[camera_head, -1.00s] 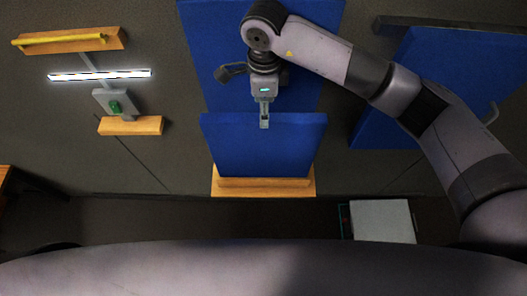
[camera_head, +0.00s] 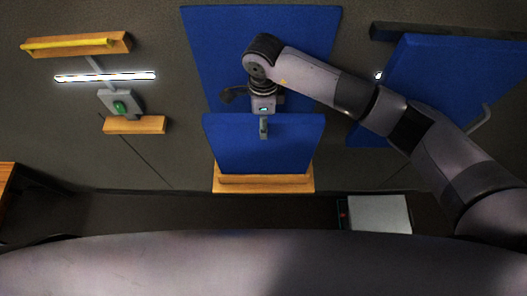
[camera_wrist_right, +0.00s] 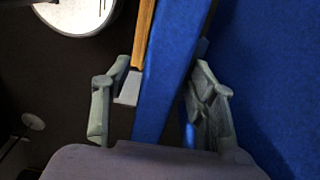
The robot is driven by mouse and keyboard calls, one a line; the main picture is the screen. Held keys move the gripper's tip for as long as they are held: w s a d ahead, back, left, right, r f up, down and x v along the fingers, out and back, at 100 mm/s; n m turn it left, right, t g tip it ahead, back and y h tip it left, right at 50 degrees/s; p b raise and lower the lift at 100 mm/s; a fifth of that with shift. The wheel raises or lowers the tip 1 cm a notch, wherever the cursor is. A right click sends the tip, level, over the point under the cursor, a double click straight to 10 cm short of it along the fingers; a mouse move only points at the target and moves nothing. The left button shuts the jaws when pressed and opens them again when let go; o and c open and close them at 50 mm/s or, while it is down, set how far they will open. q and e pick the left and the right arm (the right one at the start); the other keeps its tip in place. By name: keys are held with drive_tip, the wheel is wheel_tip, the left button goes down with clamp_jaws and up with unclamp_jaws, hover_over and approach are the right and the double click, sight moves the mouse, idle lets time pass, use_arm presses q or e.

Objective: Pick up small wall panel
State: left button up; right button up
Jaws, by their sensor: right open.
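The small blue wall panel (camera_head: 255,155) stands on a wooden ledge (camera_head: 262,184) in the middle of the head view, in front of a larger blue panel (camera_head: 215,50). My right gripper (camera_head: 264,132) points down at its top edge, with one finger showing over its front face. In the right wrist view, the open right gripper (camera_wrist_right: 162,72) has its fingers on either side of the panel's narrow blue edge (camera_wrist_right: 168,70). A gap shows between the left finger and the panel; contact of the right finger is unclear. My left gripper is not in view.
Another blue panel (camera_head: 440,80) hangs at the right beneath a dark bar, with a grey handle beside it. A white box (camera_head: 378,213) sits low right.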

drive_tip(key=shift+f+b, duration=0.2)
drive_tip(key=shift+b, duration=0.2)
drive_tip(key=shift+c, duration=0.4)
clamp_jaws()
idle(0.5)
idle(0.5)
